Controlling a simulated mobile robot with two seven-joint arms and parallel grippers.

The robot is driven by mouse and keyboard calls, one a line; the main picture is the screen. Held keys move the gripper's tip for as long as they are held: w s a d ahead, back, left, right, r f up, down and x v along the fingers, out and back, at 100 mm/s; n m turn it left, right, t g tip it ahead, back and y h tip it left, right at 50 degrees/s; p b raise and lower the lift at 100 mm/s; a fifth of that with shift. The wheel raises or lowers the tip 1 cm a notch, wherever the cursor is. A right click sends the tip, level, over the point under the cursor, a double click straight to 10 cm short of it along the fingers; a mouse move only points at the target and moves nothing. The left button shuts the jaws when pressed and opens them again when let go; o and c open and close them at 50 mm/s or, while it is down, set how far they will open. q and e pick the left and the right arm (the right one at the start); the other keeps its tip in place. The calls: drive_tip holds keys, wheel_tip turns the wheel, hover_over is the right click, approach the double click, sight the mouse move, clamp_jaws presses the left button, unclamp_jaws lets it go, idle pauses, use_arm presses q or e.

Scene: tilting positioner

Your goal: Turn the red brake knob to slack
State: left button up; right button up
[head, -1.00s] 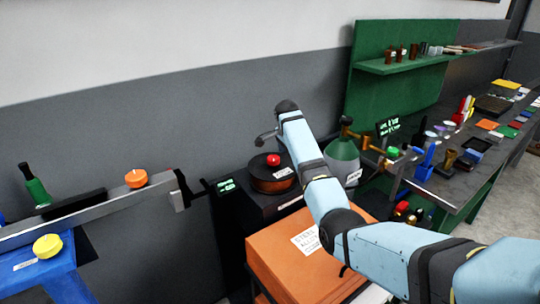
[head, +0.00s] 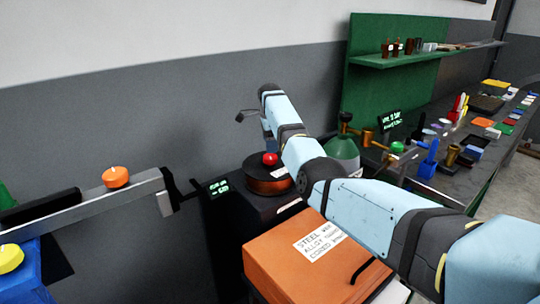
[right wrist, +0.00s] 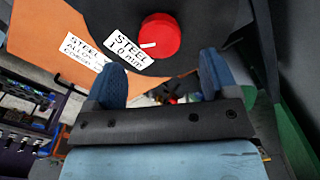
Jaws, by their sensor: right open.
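The red knob (head: 270,159) sits on top of a dark wire spool with copper-coloured sides (head: 268,181). In the right wrist view the red knob (right wrist: 160,37) shows a short white mark on its face, pointing left. A white label reading "STEEL 1.0 mm" (right wrist: 128,49) lies beside it on the dark disc. My right gripper (head: 243,116) is above the spool, to the upper left of the knob in the head view. Its two blue fingers (right wrist: 160,80) are apart with nothing between them, and the knob is beyond their tips. My left gripper is not in view.
An orange box (head: 290,258) stands in front of the spool. A green gas bottle (head: 343,152) is to the right, near a cluttered bench (head: 425,183). A beam with an orange knob (head: 116,177) and a small green-lit display (head: 218,187) are to the left.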

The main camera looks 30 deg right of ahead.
sight(270, 156)
wheel_tip(270, 156, down, 6)
drive_tip(key=shift+r, duration=0.2)
drive_tip(key=c, duration=0.9)
drive_tip(key=shift+c, duration=0.2)
drive_tip(key=shift+r+p, duration=0.1)
drive_tip(key=shift+p, duration=0.25)
